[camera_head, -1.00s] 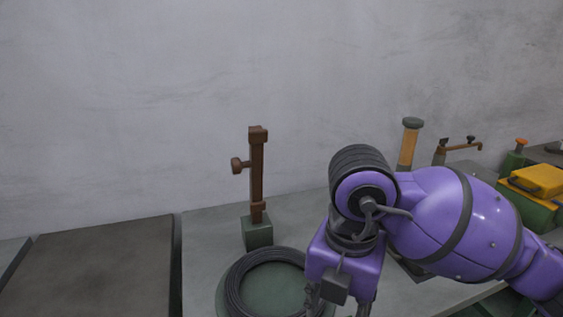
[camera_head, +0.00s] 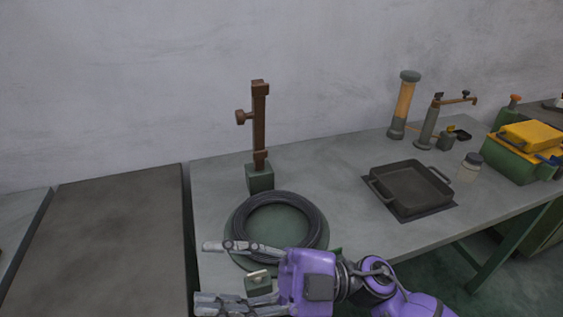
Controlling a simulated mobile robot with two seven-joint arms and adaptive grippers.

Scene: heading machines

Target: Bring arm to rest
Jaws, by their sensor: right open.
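My right arm, purple with grey joints, comes in from the bottom edge, right of the middle. My right gripper (camera_head: 212,274) points left, with its two fingers spread wide apart and nothing between them. It is in front of a black coil ring (camera_head: 316,228) that lies on a round green base (camera_head: 236,246) on the grey table. The gripper and wrist cover the front part of the base. A small greenish block (camera_head: 258,283) shows beyond the gap between the fingers. My left gripper is not in view.
A brown post on a green block (camera_head: 259,178) stands behind the coil. A dark tray (camera_head: 412,186), an orange-grey cylinder (camera_head: 404,105), a small jar (camera_head: 469,166) and a green-yellow box (camera_head: 515,158) stand to the right. The table (camera_head: 335,170) between post and tray is clear.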

